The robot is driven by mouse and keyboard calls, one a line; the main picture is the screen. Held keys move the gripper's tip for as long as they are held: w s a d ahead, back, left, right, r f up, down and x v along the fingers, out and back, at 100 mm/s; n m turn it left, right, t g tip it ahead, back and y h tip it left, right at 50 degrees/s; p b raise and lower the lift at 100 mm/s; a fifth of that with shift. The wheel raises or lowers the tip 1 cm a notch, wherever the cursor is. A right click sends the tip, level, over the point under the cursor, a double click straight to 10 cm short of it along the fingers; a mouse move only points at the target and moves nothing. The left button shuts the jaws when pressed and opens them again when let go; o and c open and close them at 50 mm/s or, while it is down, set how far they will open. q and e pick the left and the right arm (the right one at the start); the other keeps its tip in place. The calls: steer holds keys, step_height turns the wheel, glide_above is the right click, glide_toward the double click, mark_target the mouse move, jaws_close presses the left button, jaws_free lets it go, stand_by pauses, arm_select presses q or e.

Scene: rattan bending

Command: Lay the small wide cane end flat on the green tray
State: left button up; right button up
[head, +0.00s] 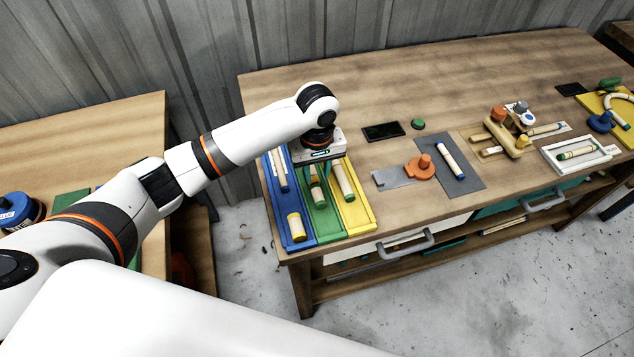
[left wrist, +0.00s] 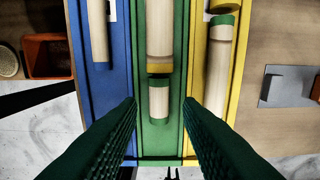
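The green tray (head: 331,234) lies between the blue tray (head: 299,244) and the yellow tray (head: 367,225). A short, wide cane piece with yellow at its ends (head: 295,227) is at the front of the blue tray. In the green tray, a small cane piece with green ends (left wrist: 159,100) lies at the near end of a thicker, yellow-ended cane (left wrist: 160,38). My left gripper (left wrist: 160,103) is open above the green tray, its fingers apart on either side of the small green-ended piece. The fingers hide parts of the blue and yellow trays. My right gripper is not in view.
Thin canes (head: 279,170) lie in the blue tray; a green-ended cane (head: 344,181) lies in the yellow tray. Right of the trays are a grey plate with an orange clamp (head: 420,168), a dark mat with a cane (head: 452,160) and a black slab (head: 384,131).

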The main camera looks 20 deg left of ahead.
mark_target(317, 189)
arm_select(q)
step_height(317, 189, up, 5)
steer(key=shift+r, duration=0.2)
stand_by(0.5)
